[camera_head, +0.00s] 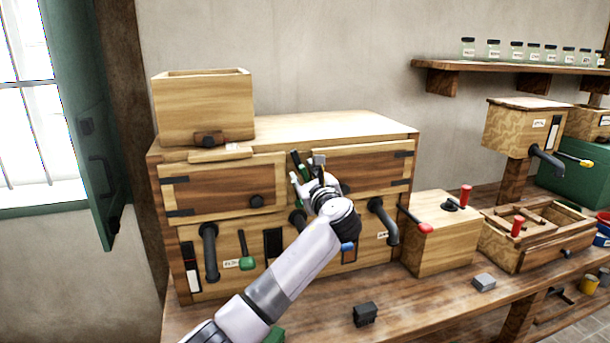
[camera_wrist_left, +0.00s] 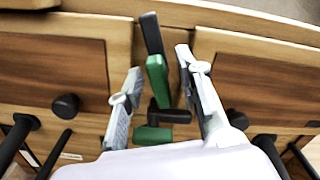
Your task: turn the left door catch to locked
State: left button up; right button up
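The wooden cabinet has a left door (camera_head: 222,184) and a right door (camera_head: 372,168), both closed. Between them, in the left wrist view, an upper catch with a black end and a green part (camera_wrist_left: 157,75) stands nearly upright, leaning slightly. Below it is a second black and green piece (camera_wrist_left: 152,135); I cannot tell which door each belongs to. My left gripper (camera_head: 306,169) is at the gap between the doors, its fingers apart on either side of the upper catch. I see no clear contact. In the head view the gripper partly hides the green catch (camera_head: 296,160). My right gripper is not in view.
A black knob (camera_head: 256,201) is on the left door. Black spouts (camera_head: 209,250) and a green-tipped lever (camera_head: 246,262) stick out below. An open wooden hopper (camera_head: 203,108) stands on top. A box with a red lever (camera_head: 440,235) stands right; a small black block (camera_head: 365,314) lies in front.

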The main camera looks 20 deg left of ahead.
pick_arm(q)
jog(key=shift+c, duration=0.2)
grip_shut()
jog(key=shift+n, duration=0.4)
jog(key=n+b, duration=0.1)
jog(key=n, duration=0.2)
jog(key=shift+f, duration=0.15)
jog(key=n+b, duration=0.1)
jog(key=n, duration=0.1)
jog(key=shift+n, duration=0.3)
jog(key=n+b, duration=0.2)
jog(key=n, duration=0.2)
jog(key=shift+b, duration=0.35)
jog(key=shift+n+b, duration=0.7)
jog(key=shift+n, duration=1)
